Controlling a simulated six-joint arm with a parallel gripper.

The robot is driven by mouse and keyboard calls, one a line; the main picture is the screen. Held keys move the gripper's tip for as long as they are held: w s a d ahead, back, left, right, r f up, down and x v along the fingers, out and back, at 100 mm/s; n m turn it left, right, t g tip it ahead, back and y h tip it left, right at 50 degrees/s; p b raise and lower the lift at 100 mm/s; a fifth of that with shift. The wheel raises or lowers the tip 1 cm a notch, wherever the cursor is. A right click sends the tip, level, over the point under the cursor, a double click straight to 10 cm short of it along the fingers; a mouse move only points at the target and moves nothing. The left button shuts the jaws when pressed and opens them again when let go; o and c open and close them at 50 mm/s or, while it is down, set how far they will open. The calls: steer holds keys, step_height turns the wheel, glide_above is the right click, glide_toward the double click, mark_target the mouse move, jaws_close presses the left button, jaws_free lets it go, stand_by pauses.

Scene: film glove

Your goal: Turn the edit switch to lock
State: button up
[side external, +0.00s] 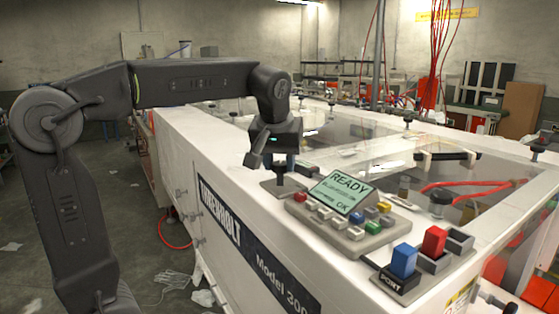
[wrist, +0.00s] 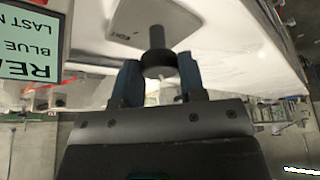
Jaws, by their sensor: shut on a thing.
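In the side view my gripper (side external: 272,162) partly hides the knob. I cannot tell which position the switch points to.
Right beside the switch is a console (side external: 345,203) with a green READY display and several coloured buttons. A blue rocker (side external: 404,261) and a red rocker (side external: 434,241) stand at the front right corner. Clear guards and red hoses lie behind.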

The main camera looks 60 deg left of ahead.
stand_by(0.3)
steer(key=o, duration=0.9)
steer(key=shift+r, duration=0.1)
steer(key=v, duration=1.3)
steer(key=shift+r, duration=0.35)
steer(key=shift+s, duration=0.1)
steer(key=s+d+f+m+h, duration=0.1)
steer(key=s+d+f+m, duration=0.1)
steer(key=f, duration=0.6)
steer(key=s+d+f+m+t+h, duration=0.1)
steer(key=s+d+f+m, duration=0.1)
steer(key=s+f+m, duration=0.2)
steer(key=s+d+f+m+t+h, duration=0.1)
steer(key=s+d+f+m, duration=0.1)
steer(key=s+f, duration=0.4)
step_height(320, 180, down, 6)
steer(key=shift+d+r+m, duration=0.2)
steer(key=shift+d+m, duration=0.2)
steer(key=shift+m, duration=0.2)
